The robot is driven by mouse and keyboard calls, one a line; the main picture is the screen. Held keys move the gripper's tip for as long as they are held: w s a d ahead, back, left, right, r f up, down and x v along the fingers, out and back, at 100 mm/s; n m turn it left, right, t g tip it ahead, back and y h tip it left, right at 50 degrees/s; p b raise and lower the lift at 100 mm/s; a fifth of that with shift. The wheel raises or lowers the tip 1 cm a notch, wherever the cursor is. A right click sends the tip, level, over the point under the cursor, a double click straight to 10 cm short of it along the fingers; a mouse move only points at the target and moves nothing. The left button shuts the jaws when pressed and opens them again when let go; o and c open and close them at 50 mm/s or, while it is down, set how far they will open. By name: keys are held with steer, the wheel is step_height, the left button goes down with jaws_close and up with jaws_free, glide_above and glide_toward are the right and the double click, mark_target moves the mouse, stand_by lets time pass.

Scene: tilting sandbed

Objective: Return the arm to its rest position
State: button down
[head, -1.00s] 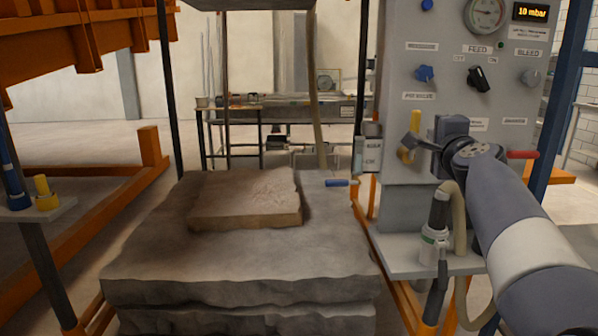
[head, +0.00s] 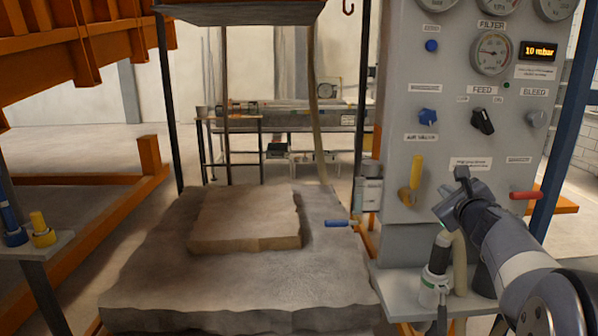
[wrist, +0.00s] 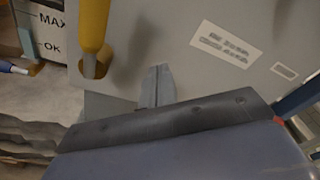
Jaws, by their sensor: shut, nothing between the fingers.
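My gripper (head: 451,187) is at the right in the head view, in front of the lower part of the grey control panel (head: 397,80). It is shut and empty. In the wrist view its closed fingers (wrist: 157,86) point at the panel face, just right of a yellow-handled lever (wrist: 91,30). The same yellow lever (head: 415,175) stands left of my gripper in the head view. I cannot tell the exact gap between fingers and panel.
A red handle (head: 524,195) juts out right of my gripper. A grey shelf with a hose fitting (head: 436,275) lies below it. A blue handle (head: 337,223) sticks out left of the panel. A rough stone bed (head: 255,285) bears a flat tan slab (head: 245,215).

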steer(key=shift+d+f+m+y+p, duration=0.1)
steer(key=shift+f+m+y+p, duration=0.25)
steer(key=shift+f+m+p, duration=1.55)
steer(key=shift+d+f+m+y+p, duration=0.1)
steer(key=shift+f+m+y+p, duration=0.25)
steer(key=shift+f+m+p, duration=1.1)
steer(key=shift+s+a+r+p, duration=0.1)
steer(key=shift+r+p, duration=0.55)
steer(key=shift+p, duration=0.45)
